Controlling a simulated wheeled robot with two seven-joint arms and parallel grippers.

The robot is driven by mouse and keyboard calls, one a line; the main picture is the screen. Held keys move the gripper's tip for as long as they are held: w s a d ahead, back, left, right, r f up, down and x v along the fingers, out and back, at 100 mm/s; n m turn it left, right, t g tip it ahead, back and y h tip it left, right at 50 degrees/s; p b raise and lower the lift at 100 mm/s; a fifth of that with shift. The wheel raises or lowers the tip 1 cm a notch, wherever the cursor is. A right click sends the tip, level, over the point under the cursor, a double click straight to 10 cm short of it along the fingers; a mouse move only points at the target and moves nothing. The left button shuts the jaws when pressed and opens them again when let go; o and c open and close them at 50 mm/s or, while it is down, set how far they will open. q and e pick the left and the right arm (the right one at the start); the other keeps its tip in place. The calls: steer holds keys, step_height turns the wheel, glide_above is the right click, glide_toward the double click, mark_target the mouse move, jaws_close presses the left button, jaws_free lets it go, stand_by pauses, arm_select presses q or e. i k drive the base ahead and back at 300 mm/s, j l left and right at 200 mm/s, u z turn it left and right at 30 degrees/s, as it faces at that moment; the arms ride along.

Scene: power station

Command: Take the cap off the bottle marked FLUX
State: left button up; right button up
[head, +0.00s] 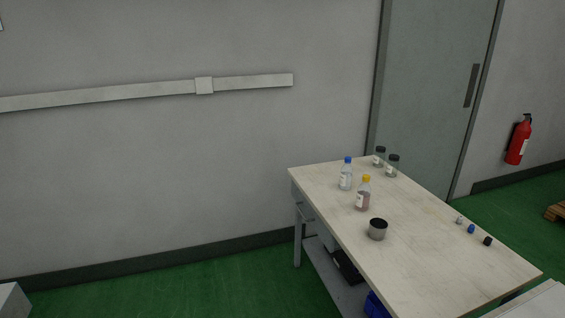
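Several small bottles stand upright on a pale wooden workbench (440,235) at the lower right of the head view. One clear bottle (345,181) has a blue cap (348,160) and a white label. A bottle with a yellow cap (366,179) and brownish contents (364,200) stands in front of it. Two bottles with black caps (379,157) (392,167) stand at the far end. The labels are too small to read, so I cannot tell which is marked FLUX. Neither of my grippers is in view.
A dark-mouthed metal cup (377,231) stands nearer on the bench. Several small loose caps, including a blue one (471,229) and a black one (487,241), lie near the right edge. A door (432,90) and fire extinguisher (519,142) are behind. Green floor is open at left.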

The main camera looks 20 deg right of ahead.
mark_target(364, 193)
steer(key=i+j+z, duration=0.1)
steer(key=i+z, duration=0.3)
steer(key=i, duration=0.15)
steer(key=i+j+z, duration=0.35)
steer(key=i, duration=0.2)
steer(key=i+j+z, duration=1.1)
steer(key=j+z, duration=0.2)
steer(key=i+j+z, duration=0.15)
steer(key=j+z, duration=0.2)
steer(key=i+j+z, duration=0.1)
steer(key=j+z, duration=0.5)
steer(key=j, duration=0.2)
steer(key=i, duration=0.05)
